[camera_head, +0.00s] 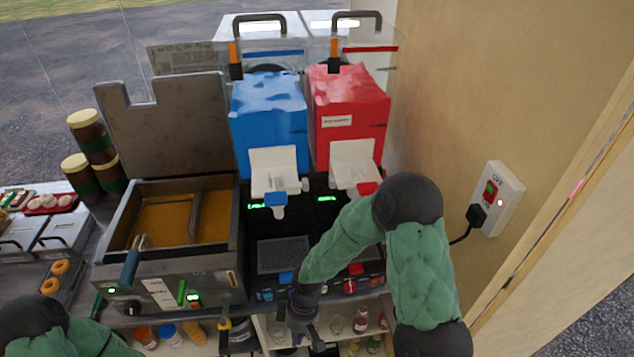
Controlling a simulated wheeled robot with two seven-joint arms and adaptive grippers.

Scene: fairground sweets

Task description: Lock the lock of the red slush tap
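The slush machine has a blue tank (268,120) on the left and a red tank (345,115) on the right. The red tap (367,188) sits on a white front piece (353,163) below the red tank. My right forearm covers the area just under this tap, and I cannot make out its lock. My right gripper (302,328) is low in front of the machine, below its control panel and well below the red tap. It seems to hold nothing, but its fingers are too dark and small to judge. My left gripper is out of view; only part of that arm shows at the bottom left.
The blue tap (278,199) hangs above a drip grid (283,255). Red control parts (350,286) show on the panel beside my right arm. A fryer (118,238) with an open lid stands to the left. A wall socket (497,198) with a plug is on the right wall.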

